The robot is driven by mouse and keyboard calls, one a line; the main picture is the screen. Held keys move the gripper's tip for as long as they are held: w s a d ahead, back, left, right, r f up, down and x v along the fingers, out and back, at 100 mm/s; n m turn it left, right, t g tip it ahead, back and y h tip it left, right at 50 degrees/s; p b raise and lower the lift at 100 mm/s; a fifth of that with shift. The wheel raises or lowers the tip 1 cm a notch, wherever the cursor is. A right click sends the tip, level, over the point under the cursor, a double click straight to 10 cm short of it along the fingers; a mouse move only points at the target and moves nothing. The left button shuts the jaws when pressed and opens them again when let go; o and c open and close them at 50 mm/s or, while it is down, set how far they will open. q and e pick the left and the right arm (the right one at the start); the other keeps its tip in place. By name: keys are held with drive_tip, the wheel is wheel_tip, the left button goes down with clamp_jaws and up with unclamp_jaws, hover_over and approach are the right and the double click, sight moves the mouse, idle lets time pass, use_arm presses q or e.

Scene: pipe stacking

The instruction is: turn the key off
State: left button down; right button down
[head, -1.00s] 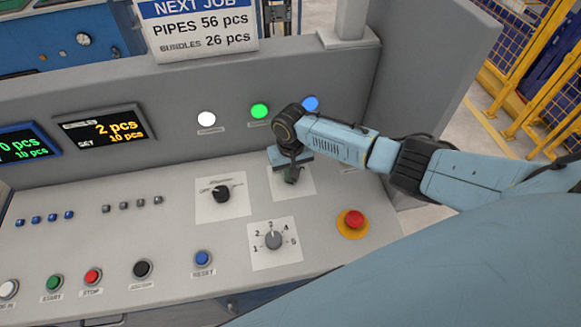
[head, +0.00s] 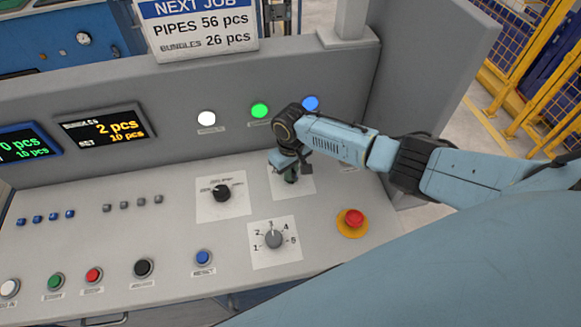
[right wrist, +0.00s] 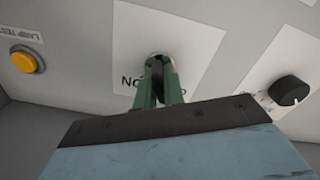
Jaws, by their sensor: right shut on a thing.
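My right gripper (head: 290,178) is over a white label plate (head: 306,183) on the sloped console, right of the black selector knob. In the right wrist view its green fingers (right wrist: 158,82) are closed together on the small key (right wrist: 157,64) at the plate. The key is mostly hidden between the fingers, and its exact angle cannot be read. The plate's lettering is partly covered by the fingers. My left gripper is not in view.
A black selector knob (head: 222,193) is left of the gripper, and a numbered grey dial (head: 273,239) is below. A red emergency button (head: 353,218) is at the right. White, green (head: 260,110) and blue lamps are lit behind. A yellow button (right wrist: 27,61) is nearby.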

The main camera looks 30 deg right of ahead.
drive_tip(key=n, duration=0.3)
drive_tip(key=c, duration=1.3)
unclamp_jaws()
